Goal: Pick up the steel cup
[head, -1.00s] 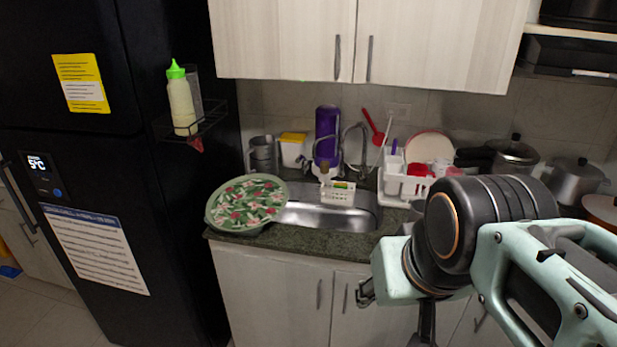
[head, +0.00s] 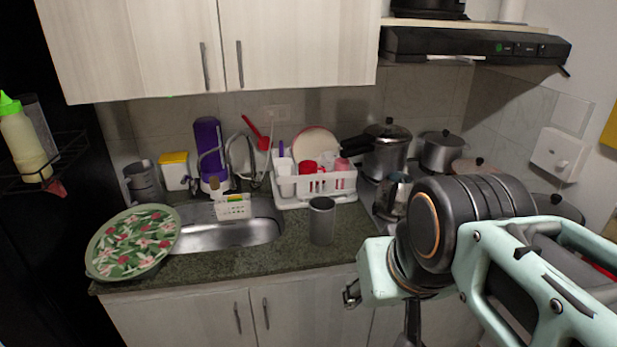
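A steel cup (head: 322,221), a plain grey cylinder, stands upright on the dark green counter (head: 220,266), right of the sink and in front of the white dish rack. My gripper (head: 353,293) is at the lower right, mostly hidden behind my own wrist. Only small dark finger parts show, against the cabinet doors below the counter edge. In the picture it is below and right of the cup and apart from it. I cannot see whether its fingers are open or shut.
The sink (head: 225,237) is left of the cup, with a floral-covered basin (head: 134,240) beyond it. The dish rack (head: 316,187) stands behind the cup. A moka pot (head: 392,196) and several pots (head: 386,150) stand to the right. Counter around the cup's front is clear.

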